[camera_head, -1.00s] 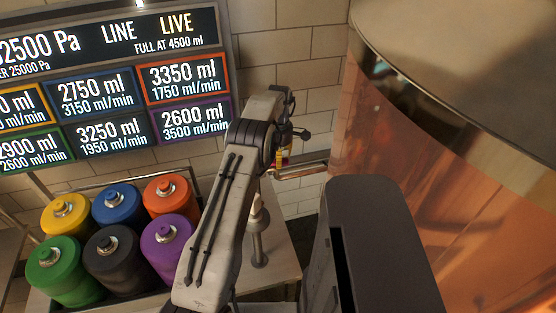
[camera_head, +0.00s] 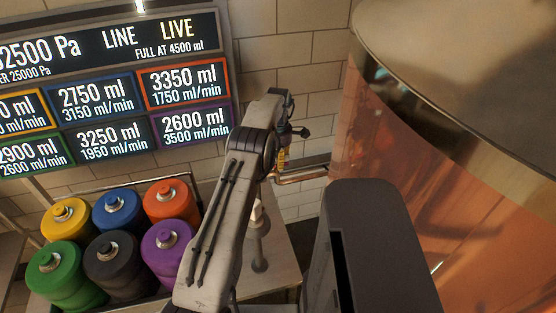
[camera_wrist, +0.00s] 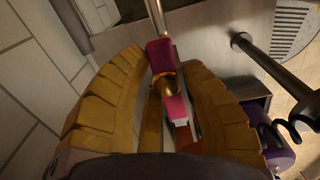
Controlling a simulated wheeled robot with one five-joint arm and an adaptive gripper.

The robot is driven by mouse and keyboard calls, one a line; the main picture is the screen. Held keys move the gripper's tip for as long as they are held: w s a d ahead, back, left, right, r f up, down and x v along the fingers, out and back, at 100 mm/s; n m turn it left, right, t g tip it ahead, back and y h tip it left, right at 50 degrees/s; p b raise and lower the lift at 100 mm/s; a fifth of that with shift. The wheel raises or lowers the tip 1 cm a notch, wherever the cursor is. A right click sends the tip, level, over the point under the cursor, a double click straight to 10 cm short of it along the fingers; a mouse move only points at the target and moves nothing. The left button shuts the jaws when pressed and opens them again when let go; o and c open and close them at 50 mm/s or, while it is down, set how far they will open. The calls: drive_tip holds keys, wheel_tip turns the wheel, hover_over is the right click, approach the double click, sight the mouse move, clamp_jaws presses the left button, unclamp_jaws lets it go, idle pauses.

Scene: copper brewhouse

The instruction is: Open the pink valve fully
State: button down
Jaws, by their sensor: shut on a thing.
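The pink valve (camera_wrist: 159,54) sits on a metal pipe in the upper middle of the wrist view. Its pink part shows above and below a brass-coloured piece, with a pale tip at the lower end. The yellow fingers of my gripper (camera_wrist: 162,66) lie on both sides of it, shut on the valve. In the head view my gripper (camera_head: 282,160) is mostly hidden behind my arm, by a copper-coloured pipe (camera_head: 302,172). The valve cannot be made out there.
A display board (camera_head: 115,80) hangs at the upper left. Several coloured kegs, including an orange one (camera_head: 172,200), stand in a rack below it. A large copper vessel (camera_head: 400,150) fills the right. A metal post (camera_wrist: 270,62) stands right of my gripper.

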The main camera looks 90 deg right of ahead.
drive_tip(key=c, duration=0.8)
unclamp_jaws()
drive_tip(key=shift+r, duration=3.7)
